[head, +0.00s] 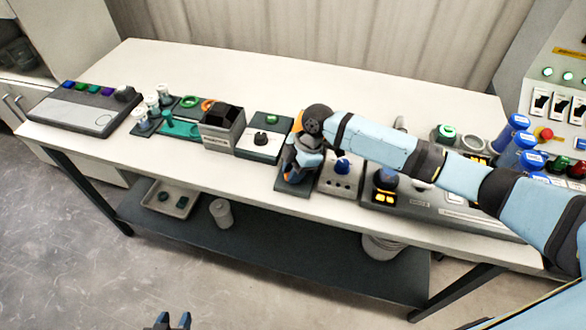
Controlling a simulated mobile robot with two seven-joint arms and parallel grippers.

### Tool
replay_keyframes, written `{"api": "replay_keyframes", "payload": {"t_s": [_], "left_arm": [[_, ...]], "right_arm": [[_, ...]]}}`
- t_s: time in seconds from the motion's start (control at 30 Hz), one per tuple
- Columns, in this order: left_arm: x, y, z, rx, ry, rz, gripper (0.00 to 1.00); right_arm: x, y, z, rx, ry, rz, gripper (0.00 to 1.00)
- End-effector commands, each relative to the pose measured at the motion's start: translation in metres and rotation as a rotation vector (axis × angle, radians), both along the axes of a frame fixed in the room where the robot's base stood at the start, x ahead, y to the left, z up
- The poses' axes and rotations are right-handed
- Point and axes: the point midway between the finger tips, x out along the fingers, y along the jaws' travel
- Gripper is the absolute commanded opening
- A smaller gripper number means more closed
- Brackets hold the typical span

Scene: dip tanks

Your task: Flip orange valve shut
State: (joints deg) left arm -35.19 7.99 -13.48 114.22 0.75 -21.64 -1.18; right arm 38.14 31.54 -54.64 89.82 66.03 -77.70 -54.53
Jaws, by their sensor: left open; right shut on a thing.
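The orange valve (290,169) stands on a dark base plate (296,189) near the front of the bench, in the head view. My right gripper (297,168) reaches down over it from the right and is shut on it. The gripper and wrist cover most of the valve, so its handle angle cannot be told. My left gripper (172,321) is open and empty at the bottom edge, low in front of the bench and far from the valve.
A black-knobbed box (262,142) stands left of the valve, and a blue-knobbed box (341,178) right of it. Blue-capped bottles (518,140) and a switch panel (560,75) are at the right. The bench's back strip (300,85) is clear.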

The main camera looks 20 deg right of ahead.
Motion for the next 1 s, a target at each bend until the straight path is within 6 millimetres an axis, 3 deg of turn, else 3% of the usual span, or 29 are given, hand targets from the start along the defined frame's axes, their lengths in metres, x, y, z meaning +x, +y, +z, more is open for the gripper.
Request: {"api": "replay_keyframes", "payload": {"t_s": [0.6,1.0], "left_arm": [[0.001,0.002,0.073,0.003,-0.007,0.003,0.43],[-0.001,0.01,0.093,0.013,-0.004,0.02,0.43]], "right_arm": [[0.001,0.0,0.006,0.001,0.003,-0.457,0.0],[0.003,-0.001,0.002,0.0,0.001,-0.677,0.0]]}}
